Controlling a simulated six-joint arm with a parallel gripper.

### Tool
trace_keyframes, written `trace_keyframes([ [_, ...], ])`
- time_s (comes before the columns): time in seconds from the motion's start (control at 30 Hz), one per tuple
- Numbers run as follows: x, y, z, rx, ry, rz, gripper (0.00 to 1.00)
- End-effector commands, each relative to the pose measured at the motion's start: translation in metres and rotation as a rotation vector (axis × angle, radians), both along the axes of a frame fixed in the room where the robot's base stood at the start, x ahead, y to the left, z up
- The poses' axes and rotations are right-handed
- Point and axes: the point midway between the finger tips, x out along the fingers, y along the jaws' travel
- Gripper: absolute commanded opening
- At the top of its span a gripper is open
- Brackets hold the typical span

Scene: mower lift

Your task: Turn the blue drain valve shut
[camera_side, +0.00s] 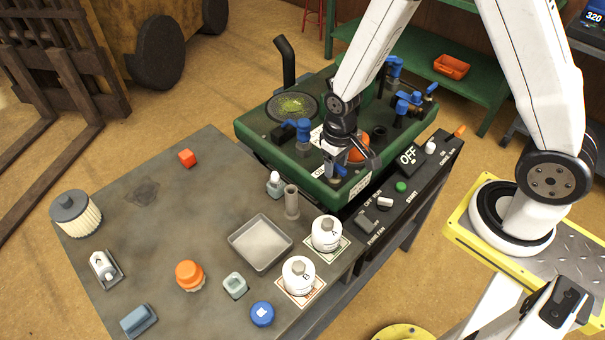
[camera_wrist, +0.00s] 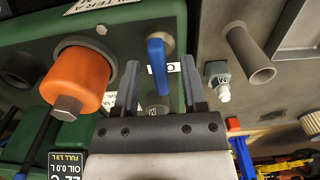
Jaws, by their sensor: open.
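The blue drain valve handle (camera_wrist: 157,62) is a lever on a brass-coloured stem at the green machine's wall. In the wrist view it lies lengthwise between my gripper's fingers (camera_wrist: 160,72), with a gap on each side. A grey fitting (camera_wrist: 158,104) sits below it, close to the gripper's body. In the side view my gripper (camera_side: 336,164) points down at the near edge of the green machine (camera_side: 270,150), and a bit of the blue handle (camera_side: 341,171) shows beside the fingers. My gripper is open and holds nothing.
An orange filter (camera_wrist: 75,80) sticks out left of my gripper in the wrist view. A small bottle (camera_wrist: 220,82) and a grey tube (camera_wrist: 250,55) stand to its right. A metal tray (camera_side: 260,242) and jars A (camera_side: 326,234) and B (camera_side: 299,276) stand on the bench.

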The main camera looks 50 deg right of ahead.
Motion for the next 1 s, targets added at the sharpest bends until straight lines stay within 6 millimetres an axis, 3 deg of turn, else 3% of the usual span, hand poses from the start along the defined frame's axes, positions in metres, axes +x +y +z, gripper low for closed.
trace_keyframes([
  [0.47,0.0000,0.0000,-0.0085,0.000,-0.001,0.000,0.54],
  [0.5,0.0000,0.0000,-0.0085,0.000,0.000,0.000,0.51],
  [0.67,-0.0001,0.0000,-0.0084,0.000,0.000,0.000,0.00],
  [1.0,-0.0002,0.0000,-0.0082,0.000,0.000,-0.009,0.00],
])
